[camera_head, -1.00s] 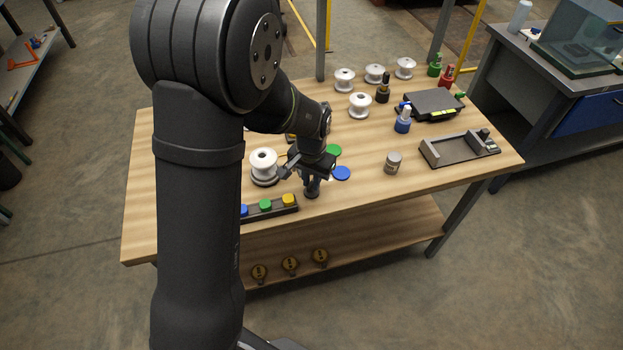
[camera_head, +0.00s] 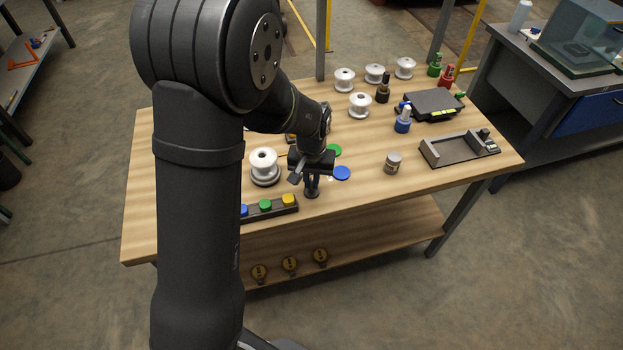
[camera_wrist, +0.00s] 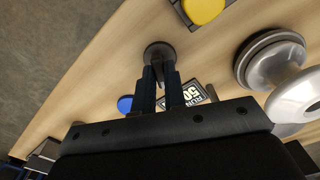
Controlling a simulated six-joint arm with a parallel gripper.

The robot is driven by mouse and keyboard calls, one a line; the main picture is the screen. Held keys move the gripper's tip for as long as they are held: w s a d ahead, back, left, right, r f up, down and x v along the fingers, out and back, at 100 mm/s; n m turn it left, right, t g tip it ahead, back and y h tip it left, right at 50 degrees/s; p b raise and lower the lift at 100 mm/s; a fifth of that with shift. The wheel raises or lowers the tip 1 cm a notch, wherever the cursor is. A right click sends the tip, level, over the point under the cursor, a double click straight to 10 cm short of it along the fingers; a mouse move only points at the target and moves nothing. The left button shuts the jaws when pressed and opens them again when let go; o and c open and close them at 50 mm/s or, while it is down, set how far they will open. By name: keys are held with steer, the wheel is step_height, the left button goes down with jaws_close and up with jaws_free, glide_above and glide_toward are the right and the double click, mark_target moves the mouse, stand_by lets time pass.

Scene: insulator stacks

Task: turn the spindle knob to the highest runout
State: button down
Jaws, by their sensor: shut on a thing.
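The spindle knob (camera_head: 311,194) is a small dark round piece near the front edge of the table. My gripper (camera_head: 312,184) points down at it, and its blue fingers are shut on the knob's upright grip. In the wrist view the fingertips (camera_wrist: 160,76) meet at the knob (camera_wrist: 158,50), whose round base shows beyond them. A white insulator (camera_head: 264,160) sits on a grey round base to the left of the knob; it also shows at the right of the wrist view (camera_wrist: 292,92).
A dark button bar (camera_head: 276,208) with blue, green and yellow buttons lies at the front left. A blue disc (camera_head: 342,173), a green disc (camera_head: 334,150) and a grey jar (camera_head: 393,163) lie to the right. Several white insulators (camera_head: 360,105) stand at the back.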

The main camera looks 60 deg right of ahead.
mark_target(312, 183)
steer(key=c, duration=1.5)
jaws_free()
steer(key=shift+r, duration=0.1)
step_height(312, 183, up, 17)
steer(key=shift+r, duration=0.15)
step_height(312, 183, down, 18)
steer(key=shift+r, duration=0.25)
